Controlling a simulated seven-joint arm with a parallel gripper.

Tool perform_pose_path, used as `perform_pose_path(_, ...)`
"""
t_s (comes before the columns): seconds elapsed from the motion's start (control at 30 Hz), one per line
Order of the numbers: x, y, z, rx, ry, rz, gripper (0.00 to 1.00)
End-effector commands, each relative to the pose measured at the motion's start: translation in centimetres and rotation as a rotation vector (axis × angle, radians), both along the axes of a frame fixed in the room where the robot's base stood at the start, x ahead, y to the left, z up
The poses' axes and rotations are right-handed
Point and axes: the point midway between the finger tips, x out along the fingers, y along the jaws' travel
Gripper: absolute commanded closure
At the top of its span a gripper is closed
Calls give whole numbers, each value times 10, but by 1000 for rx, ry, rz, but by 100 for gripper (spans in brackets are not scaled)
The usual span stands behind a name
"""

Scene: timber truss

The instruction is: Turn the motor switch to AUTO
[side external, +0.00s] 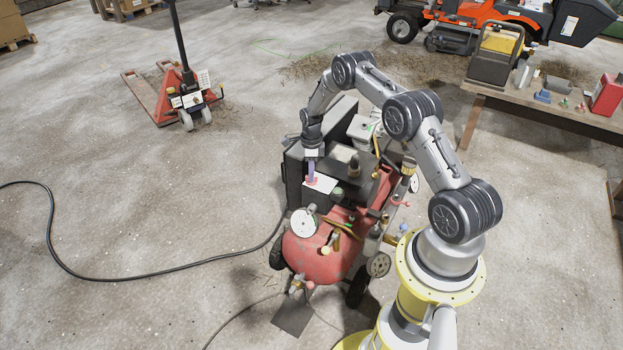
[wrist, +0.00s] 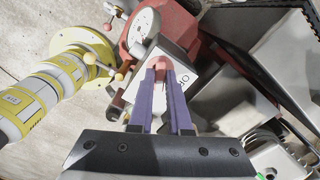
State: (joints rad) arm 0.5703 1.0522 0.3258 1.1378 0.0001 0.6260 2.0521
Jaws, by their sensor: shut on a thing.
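The motor switch has a red knob (wrist: 163,62) on a white label plate (wrist: 184,80) with dark lettering, partly covered by the fingers. In the side view the pale plate (side external: 323,185) sits on the compressor's top, beside the dark housing. My gripper (wrist: 161,74) has purple fingers that are shut on the red knob from above. The gripper (side external: 311,179) also shows in the side view, pointing down at the plate. Which mark the knob points at cannot be read.
The red compressor tank (side external: 312,262) carries a white-faced gauge (side external: 303,222), which stands close to my fingers. Valves and pipes crowd its right side. A black cable (side external: 130,274) lies on the floor at left. A wooden bench (side external: 560,118) stands at right; the floor at left is largely clear.

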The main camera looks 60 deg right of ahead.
Motion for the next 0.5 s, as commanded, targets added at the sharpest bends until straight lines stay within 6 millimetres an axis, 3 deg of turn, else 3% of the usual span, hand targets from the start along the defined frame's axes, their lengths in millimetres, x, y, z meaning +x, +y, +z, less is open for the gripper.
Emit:
perform_pose_path(0.27, 1, 0, 2, -1, -2, -18, 100)
perform_pose_path(0.5, 1, 0, 1, 0, -1, -293, 100)
